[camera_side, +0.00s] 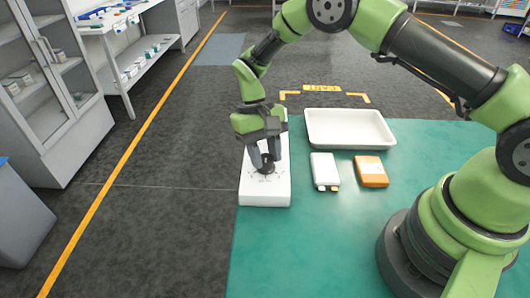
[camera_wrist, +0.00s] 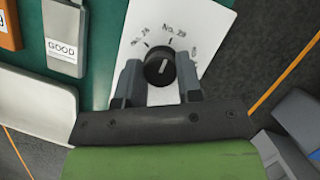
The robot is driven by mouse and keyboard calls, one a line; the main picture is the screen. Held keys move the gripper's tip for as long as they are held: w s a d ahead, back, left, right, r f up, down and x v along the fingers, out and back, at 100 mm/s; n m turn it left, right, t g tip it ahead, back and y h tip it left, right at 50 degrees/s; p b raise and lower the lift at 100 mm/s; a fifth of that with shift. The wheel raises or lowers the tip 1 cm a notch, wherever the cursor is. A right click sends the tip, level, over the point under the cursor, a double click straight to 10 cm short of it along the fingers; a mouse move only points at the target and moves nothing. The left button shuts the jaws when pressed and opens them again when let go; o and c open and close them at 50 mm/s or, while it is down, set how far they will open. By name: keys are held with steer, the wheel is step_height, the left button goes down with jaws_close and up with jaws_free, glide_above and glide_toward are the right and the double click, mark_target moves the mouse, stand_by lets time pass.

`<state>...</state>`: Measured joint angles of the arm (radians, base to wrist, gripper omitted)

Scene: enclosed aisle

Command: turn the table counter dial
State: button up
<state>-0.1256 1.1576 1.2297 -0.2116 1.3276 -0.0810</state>
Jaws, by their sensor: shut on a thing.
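The table counter is a white box (camera_side: 265,193) at the left edge of the green table. Its black round dial (camera_side: 266,167) sits on the top face. In the wrist view the dial (camera_wrist: 159,66) has a white line that points roughly toward the "No. 29" mark. A mark that seems to read "No. 26" is left of it, and another mark at right is partly hidden. My gripper (camera_side: 263,162) points down over the box. In the wrist view my gripper (camera_wrist: 160,80) has its fingers on either side of the dial, shut on it.
A white tray (camera_side: 350,130) lies behind on the table. A white pack (camera_side: 325,172), labelled "GOOD" in the wrist view, and an orange pack (camera_side: 371,172) lie right of the box. The front of the table is clear. Shelves and a cabinet (camera_side: 45,90) stand at left.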

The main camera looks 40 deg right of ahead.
steer(key=o, duration=0.9)
steer(key=shift+v, duration=5)
